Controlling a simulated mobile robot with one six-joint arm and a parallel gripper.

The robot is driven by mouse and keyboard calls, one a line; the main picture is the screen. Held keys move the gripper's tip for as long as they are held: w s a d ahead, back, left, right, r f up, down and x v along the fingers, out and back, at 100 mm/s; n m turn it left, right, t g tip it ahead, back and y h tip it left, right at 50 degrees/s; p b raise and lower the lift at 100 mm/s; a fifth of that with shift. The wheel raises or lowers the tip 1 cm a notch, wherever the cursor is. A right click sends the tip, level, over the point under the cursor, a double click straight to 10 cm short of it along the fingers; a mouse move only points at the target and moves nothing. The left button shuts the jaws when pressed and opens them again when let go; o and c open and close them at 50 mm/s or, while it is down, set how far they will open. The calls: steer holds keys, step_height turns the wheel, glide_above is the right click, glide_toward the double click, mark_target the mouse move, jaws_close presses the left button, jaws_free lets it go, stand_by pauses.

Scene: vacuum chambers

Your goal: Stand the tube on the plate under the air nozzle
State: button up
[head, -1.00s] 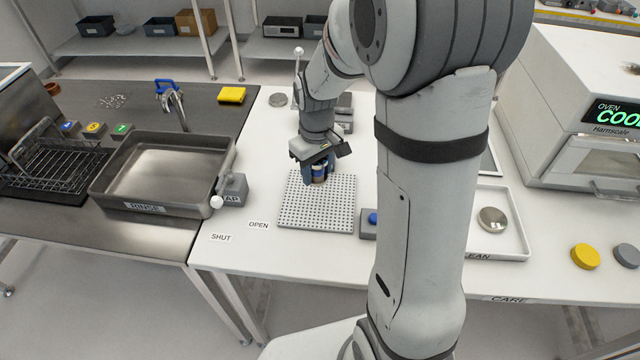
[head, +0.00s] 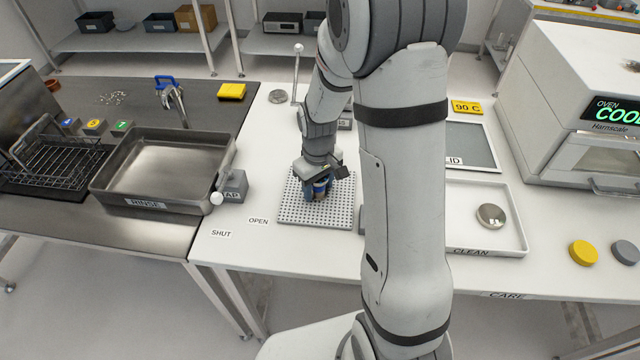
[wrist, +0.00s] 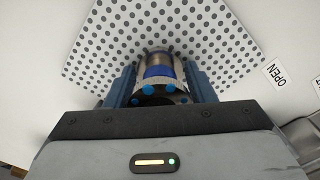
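The tube (wrist: 159,72) is a short silver cylinder with a blue band. In the wrist view it sits between the blue fingers of my gripper (wrist: 162,84), which look shut on it. In the head view my gripper (head: 319,190) points down over the plate (head: 290,212), a pale square board full of holes, with the tube mostly hidden by the fingers. I cannot tell whether the tube's base touches the plate. I cannot make out the air nozzle; my arm hides part of the area behind the plate.
A lever with a white ball (head: 298,48) stands behind the plate. OPEN (head: 258,221) and SHUT (head: 221,233) labels lie left of it. The rinse basin (head: 145,206) is further left. The clean tray (head: 516,243) holds a metal disc. The table front is clear.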

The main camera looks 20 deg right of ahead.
steer(key=o, duration=0.3)
steer(key=shift+o, duration=0.2)
step_height(320, 180, up, 11)
steer(key=shift+s+r, duration=0.1)
steer(key=shift+r, duration=0.6)
steer(key=s+r+m+t, duration=0.1)
steer(key=s+r+m, duration=0.1)
steer(key=s, duration=0.6)
steer(key=s+r+m+t, duration=0.2)
steer(key=s+r, duration=0.2)
steer(key=s, duration=0.5)
steer(key=shift+d+r+m, duration=0.2)
steer(key=shift+r+m, duration=0.1)
steer(key=shift+r, duration=0.05)
